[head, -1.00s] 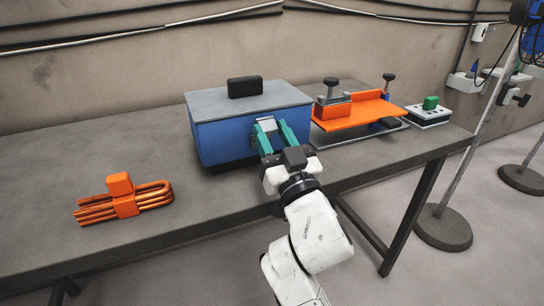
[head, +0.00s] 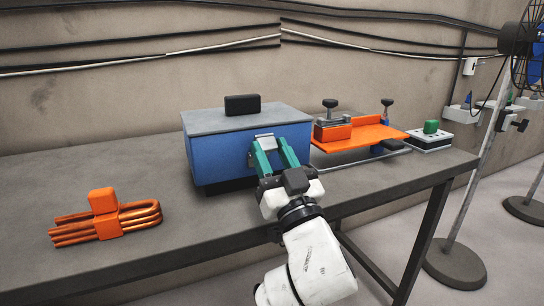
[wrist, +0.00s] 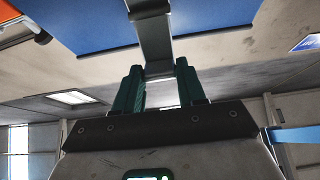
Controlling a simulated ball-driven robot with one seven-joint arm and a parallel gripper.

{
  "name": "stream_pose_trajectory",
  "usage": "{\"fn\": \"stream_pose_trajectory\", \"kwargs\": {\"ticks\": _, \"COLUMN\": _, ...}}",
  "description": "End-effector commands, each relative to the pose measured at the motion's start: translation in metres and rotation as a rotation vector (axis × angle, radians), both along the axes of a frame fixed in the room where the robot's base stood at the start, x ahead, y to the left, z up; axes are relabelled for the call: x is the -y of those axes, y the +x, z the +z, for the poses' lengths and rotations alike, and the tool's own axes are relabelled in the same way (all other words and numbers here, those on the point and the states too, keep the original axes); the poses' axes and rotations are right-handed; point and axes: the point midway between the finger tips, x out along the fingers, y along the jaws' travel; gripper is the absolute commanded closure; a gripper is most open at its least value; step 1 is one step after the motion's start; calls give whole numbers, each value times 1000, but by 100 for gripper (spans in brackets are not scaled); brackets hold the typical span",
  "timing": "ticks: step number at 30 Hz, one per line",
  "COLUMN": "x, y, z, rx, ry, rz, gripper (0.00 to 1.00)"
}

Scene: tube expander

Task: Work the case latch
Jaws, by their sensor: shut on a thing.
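The blue case (head: 220,155) with a grey lid (head: 212,120) and a black handle block on top stands on the bench. Its grey metal latch (head: 265,143) is on the front face, just below the lid edge. My gripper (head: 270,146) is in front of the case with its two teal fingers at either side of the latch, shut on it. In the wrist view, the latch (wrist: 153,35) is a grey strip running down from the blue case face (wrist: 95,25) to between my fingertips (wrist: 160,75). The contact itself is partly hidden. The lid looks closed.
Orange-clamped copper tubes (head: 135,220) lie left on the bench (head: 110,170). An orange fixture (head: 360,136) with black knobs and a grey box with a green block (head: 430,130) stand right. A fan stand (head: 480,190) is beyond the bench's right end.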

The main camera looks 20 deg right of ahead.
Motion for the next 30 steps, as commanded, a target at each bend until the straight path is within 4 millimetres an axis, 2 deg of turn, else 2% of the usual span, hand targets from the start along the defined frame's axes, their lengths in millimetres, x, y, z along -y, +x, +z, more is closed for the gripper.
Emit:
{"fn": "stream_pose_trajectory", "kwargs": {"ticks": 4, "x": 0, "y": 0, "z": -1, "rx": -1, "ry": 0, "rz": 1, "gripper": 100}}
{"fn": "stream_pose_trajectory", "kwargs": {"ticks": 5, "x": 0, "y": 0, "z": -1, "rx": -1, "ry": 0, "rz": 1, "gripper": 58}}
{"fn": "stream_pose_trajectory", "kwargs": {"ticks": 12, "x": 0, "y": 0, "z": 0, "rx": -1, "ry": 0, "rz": 0, "gripper": 35}}
{"fn": "stream_pose_trajectory", "kwargs": {"ticks": 23, "x": 0, "y": -5, "z": -4, "rx": -2, "ry": 0, "rz": 0, "gripper": 34}}
{"fn": "stream_pose_trajectory", "kwargs": {"ticks": 30, "x": -1, "y": -36, "z": -24, "rx": -3, "ry": 0, "rz": 2, "gripper": 34}}
